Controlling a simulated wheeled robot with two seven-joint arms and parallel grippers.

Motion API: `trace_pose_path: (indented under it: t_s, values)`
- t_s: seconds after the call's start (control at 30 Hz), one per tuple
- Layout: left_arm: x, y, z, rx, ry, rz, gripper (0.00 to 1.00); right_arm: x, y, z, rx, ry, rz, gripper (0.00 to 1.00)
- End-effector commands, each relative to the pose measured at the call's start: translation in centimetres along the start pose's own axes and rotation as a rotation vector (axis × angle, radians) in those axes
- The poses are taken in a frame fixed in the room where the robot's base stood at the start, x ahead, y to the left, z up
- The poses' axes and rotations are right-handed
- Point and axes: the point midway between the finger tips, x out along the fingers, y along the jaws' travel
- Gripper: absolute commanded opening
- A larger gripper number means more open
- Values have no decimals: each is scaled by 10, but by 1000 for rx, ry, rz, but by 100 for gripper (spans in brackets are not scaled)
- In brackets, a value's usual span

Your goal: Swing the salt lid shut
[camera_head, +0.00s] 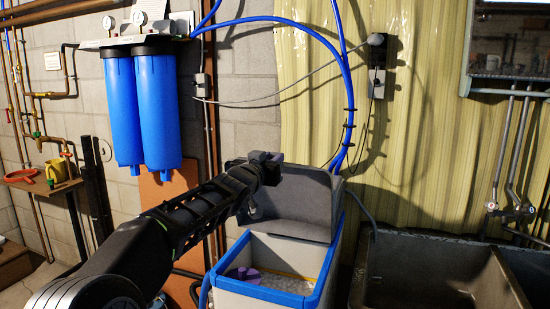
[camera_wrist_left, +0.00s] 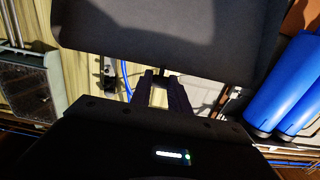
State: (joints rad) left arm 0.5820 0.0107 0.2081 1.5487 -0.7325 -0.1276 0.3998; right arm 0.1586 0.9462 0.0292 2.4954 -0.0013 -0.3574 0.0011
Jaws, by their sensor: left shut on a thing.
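The grey salt lid (camera_head: 300,205) stands raised at the back of the softener's open salt bin (camera_head: 318,296), which has a blue rim and pale salt inside. My left gripper (camera_head: 268,166) is at the lid's upper left edge. In the left wrist view the lid is a dark panel (camera_wrist_left: 170,30) across the top, with the gripper's fingers (camera_wrist_left: 160,88) reaching to its edge. The left gripper is shut on the lid, though the exact contact is hard to see. My right gripper is in neither view.
A purple object (camera_head: 240,273) lies in the bin at the left. Two blue filter housings (camera_head: 142,112) hang on the wall at left. Blue hoses (camera_head: 348,90) run down behind the lid. A dark sink (camera_head: 440,275) stands close on the right.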

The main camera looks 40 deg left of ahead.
Motion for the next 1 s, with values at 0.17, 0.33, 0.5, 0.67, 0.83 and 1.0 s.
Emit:
trace_pose_path:
  t_s: [0.17,0.33,0.5,0.67,0.83,1.0]
  values:
    - [-15,0,11,0,-6,-2,0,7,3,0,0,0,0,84]
    - [-28,0,17,0,-5,-1,0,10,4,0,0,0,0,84]
    - [-37,-1,21,-1,-4,-2,0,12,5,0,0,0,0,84]
    - [-38,-1,20,-1,-3,-1,0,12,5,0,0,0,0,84]
    - [-38,0,20,-1,-2,-1,0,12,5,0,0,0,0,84]
    - [-42,0,25,0,-2,-1,0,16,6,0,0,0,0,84]
